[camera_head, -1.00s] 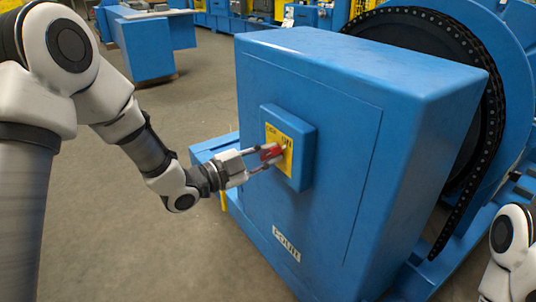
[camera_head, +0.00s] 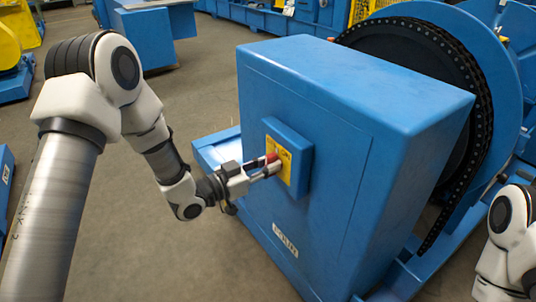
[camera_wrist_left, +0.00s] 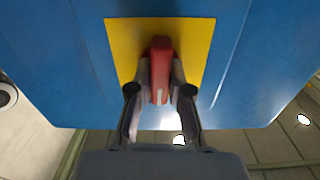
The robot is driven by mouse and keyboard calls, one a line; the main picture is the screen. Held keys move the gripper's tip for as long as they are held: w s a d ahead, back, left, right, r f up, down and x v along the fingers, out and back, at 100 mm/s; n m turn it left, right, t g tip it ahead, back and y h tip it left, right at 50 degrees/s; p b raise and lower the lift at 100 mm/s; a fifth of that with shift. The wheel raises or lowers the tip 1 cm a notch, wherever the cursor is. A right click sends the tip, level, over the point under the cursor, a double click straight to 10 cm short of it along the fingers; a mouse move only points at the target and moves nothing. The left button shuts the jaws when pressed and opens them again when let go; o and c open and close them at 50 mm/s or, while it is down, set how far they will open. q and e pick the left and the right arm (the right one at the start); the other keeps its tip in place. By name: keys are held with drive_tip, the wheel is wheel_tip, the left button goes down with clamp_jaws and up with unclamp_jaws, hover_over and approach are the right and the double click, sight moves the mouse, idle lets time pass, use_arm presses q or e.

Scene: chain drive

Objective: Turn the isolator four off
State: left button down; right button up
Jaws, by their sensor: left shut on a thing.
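The isolator is a red handle (camera_head: 272,158) on a yellow plate (camera_head: 285,163), set on a small blue box on the front of a large blue cabinet (camera_head: 330,120). A white label reading FOUR (camera_head: 285,241) is low on the cabinet face. My left gripper (camera_head: 272,168) is at the plate, shut on the red handle. The left wrist view shows the handle (camera_wrist_left: 160,68) between both fingers (camera_wrist_left: 160,82), upright in that picture, with the yellow plate (camera_wrist_left: 120,42) behind it. The fingers partly cover the plate's lettering. My right gripper is out of view; only part of that arm shows.
A large blue wheel with a black chain (camera_head: 484,120) stands behind the cabinet at the right. Other blue machines (camera_head: 155,35) stand at the back.

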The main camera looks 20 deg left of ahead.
use_arm(q)
drive_tip(key=n+p, duration=0.3)
drive_tip(key=n, duration=0.1)
drive_tip(key=shift+r+n+p, duration=0.15)
drive_tip(key=shift+n+p, duration=0.15)
drive_tip(key=shift+p, duration=0.1)
drive_tip(key=shift+w+a+n+p, duration=0.1)
drive_tip(key=shift+n+p, duration=0.75)
drive_tip(key=shift+n, duration=0.35)
drive_tip(key=shift+f+n+p, duration=0.2)
drive_tip(key=shift+n+p, duration=0.45)
drive_tip(key=shift+n, duration=0.55)
drive_tip(key=c, duration=1.1)
unclamp_jaws()
drive_tip(key=shift+f, duration=0.1)
drive_tip(key=shift+a, duration=0.1)
drive_tip(key=v, duration=1.1)
drive_tip(key=shift+s+a, duration=0.25)
drive_tip(key=shift+s, duration=0.1)
